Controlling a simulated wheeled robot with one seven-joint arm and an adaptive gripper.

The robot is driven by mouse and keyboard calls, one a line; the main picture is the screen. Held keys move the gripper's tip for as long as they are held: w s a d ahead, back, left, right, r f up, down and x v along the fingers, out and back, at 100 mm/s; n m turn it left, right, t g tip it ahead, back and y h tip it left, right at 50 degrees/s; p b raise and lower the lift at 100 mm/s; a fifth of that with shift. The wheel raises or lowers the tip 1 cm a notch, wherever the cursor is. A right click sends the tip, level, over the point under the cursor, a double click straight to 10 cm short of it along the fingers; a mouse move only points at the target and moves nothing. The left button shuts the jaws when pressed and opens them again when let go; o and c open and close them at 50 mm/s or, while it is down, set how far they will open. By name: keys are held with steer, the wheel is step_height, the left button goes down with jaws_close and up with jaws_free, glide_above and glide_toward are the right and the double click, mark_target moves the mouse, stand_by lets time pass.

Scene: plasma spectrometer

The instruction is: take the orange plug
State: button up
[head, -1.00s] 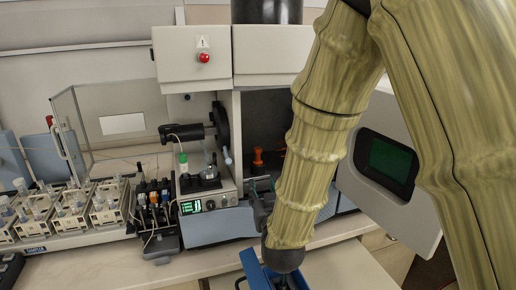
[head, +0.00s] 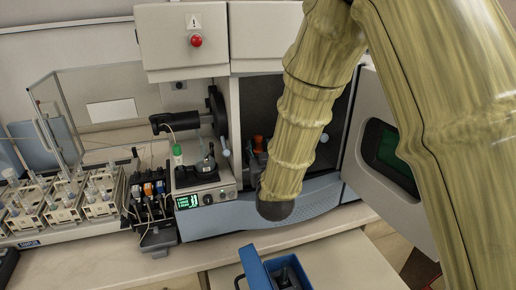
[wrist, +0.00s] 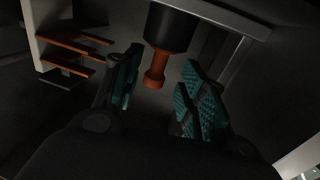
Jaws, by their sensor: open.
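The orange plug (head: 258,143) is inside the dark open chamber of the spectrometer, just left of my arm in the head view. In the wrist view the orange plug (wrist: 155,72) sticks out of a dark cylindrical holder (wrist: 170,28). My gripper (wrist: 158,98) is open, with its teal ridged finger pads to either side of the plug's end in the picture. I see no contact, and how far the plug reaches between the pads is hard to tell. In the head view my arm hides most of the gripper.
The chamber's door (head: 390,155) stands open at the right. In the wrist view orange-brown slats (wrist: 70,50) lie to the left and a pale edge (wrist: 225,15) runs above. A pump with coloured clips (head: 150,190) and sample racks (head: 60,205) stand left of the chamber. A blue box (head: 258,270) is in front.

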mark_target(259, 144)
steer(key=shift+w+r+p, duration=0.1)
steer(key=shift+r+p, duration=0.25)
steer(key=shift+r, duration=0.05)
steer(key=shift+w+r+p, duration=0.2)
steer(key=shift+w+p, duration=0.05)
steer(key=shift+p, duration=0.05)
steer(key=w, duration=0.1)
steer(key=w+f+p, duration=0.1)
steer(key=w, duration=0.1)
steer(key=shift+w+a, duration=0.15)
steer(key=shift+w, duration=0.1)
steer(key=shift+s+r, duration=0.15)
steer(key=c, duration=0.9)
